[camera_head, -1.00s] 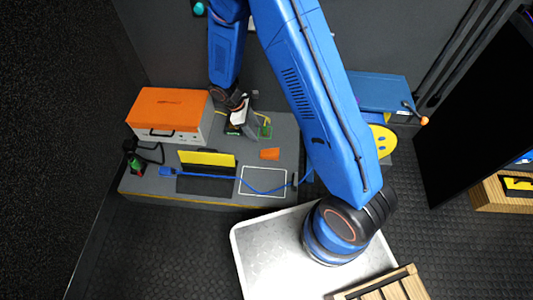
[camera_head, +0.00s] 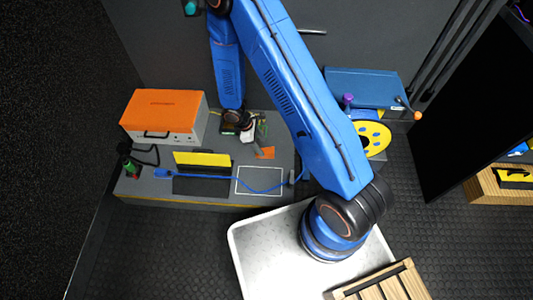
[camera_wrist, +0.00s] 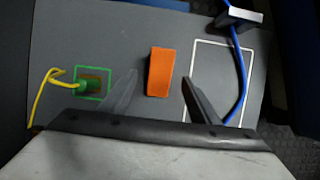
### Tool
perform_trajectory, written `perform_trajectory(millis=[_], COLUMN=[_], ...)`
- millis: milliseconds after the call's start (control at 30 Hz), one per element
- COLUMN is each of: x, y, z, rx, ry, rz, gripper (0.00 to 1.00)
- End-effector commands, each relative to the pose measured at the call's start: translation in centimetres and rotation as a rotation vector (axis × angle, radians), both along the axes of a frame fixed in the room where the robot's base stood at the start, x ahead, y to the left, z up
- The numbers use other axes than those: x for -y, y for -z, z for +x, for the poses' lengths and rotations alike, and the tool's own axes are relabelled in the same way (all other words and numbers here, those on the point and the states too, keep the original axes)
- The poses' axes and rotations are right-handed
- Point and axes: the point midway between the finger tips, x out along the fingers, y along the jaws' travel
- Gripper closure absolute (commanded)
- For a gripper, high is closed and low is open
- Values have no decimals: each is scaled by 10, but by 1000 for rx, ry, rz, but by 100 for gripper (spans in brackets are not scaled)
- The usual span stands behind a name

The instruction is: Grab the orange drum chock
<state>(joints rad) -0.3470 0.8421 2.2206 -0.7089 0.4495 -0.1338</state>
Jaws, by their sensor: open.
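The orange drum chock (camera_wrist: 160,72) is a small orange block on the grey bench top. In the wrist view it lies ahead of my gripper (camera_wrist: 160,92), in line with the gap between its two fingers. The fingers are apart with nothing between them that I can see held. In the head view the chock (camera_head: 265,153) shows just right of and below my gripper (camera_head: 258,148), partly covered by it. I cannot tell the exact height of the fingertips above the bench.
A white outlined rectangle (camera_wrist: 197,78) with a blue cable (camera_wrist: 241,75) is right of the chock. A green-framed socket with a yellow cable (camera_wrist: 52,80) is to its left. On the bench also stand an orange-topped case (camera_head: 165,103) and a yellow-and-black piece (camera_head: 203,160).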

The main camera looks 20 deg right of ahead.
Motion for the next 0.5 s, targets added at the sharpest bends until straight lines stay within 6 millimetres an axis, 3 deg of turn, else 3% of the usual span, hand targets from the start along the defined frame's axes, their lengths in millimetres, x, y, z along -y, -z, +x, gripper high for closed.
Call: perform_trajectory(millis=[300,500], x=[12,15], y=[37,43], z=[-6,-7], rx=[-2,-1], ry=[0,-1], rz=[0,0], gripper=[44,44])
